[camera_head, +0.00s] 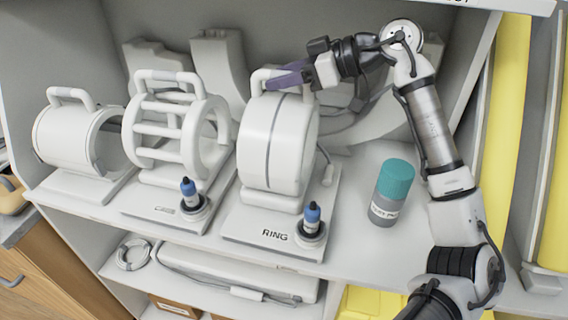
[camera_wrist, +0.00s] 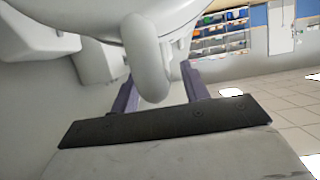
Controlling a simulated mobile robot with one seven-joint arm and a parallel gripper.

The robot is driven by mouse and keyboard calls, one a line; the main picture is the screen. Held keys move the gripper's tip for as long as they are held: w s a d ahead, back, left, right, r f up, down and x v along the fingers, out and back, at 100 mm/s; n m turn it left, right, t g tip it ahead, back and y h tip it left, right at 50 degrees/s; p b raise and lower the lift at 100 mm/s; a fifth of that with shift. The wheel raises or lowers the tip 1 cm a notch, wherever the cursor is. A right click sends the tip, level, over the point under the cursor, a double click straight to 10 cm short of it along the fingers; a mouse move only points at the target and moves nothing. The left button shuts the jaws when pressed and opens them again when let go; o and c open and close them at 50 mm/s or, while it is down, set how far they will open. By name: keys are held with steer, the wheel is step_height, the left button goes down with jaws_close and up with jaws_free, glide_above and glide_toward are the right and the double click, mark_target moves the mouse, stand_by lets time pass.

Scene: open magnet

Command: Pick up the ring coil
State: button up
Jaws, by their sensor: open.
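The ring coil (camera_head: 262,145) is a wide white ring with a dark seam, standing upright on a base labelled RING on the shelf. Its top handle (camera_head: 262,76) is partly hidden by my gripper. My gripper (camera_head: 288,76) reaches in from the right at the handle, with purple fingers. In the wrist view, the white handle (camera_wrist: 147,58) hangs into the gap between the two parted fingers of my gripper (camera_wrist: 160,85). The fingers are open and do not appear closed on it. I cannot tell whether either finger touches the handle.
A cage-like coil (camera_head: 165,125) and a solid cylindrical coil (camera_head: 72,138) stand to the left. A teal-capped bottle (camera_head: 391,192) stands right of the ring coil, below my arm. Large white curved parts (camera_head: 218,65) stand behind.

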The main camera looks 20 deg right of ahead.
jaws_close()
stand_by(1.3)
steer(key=shift+d+r, duration=0.1)
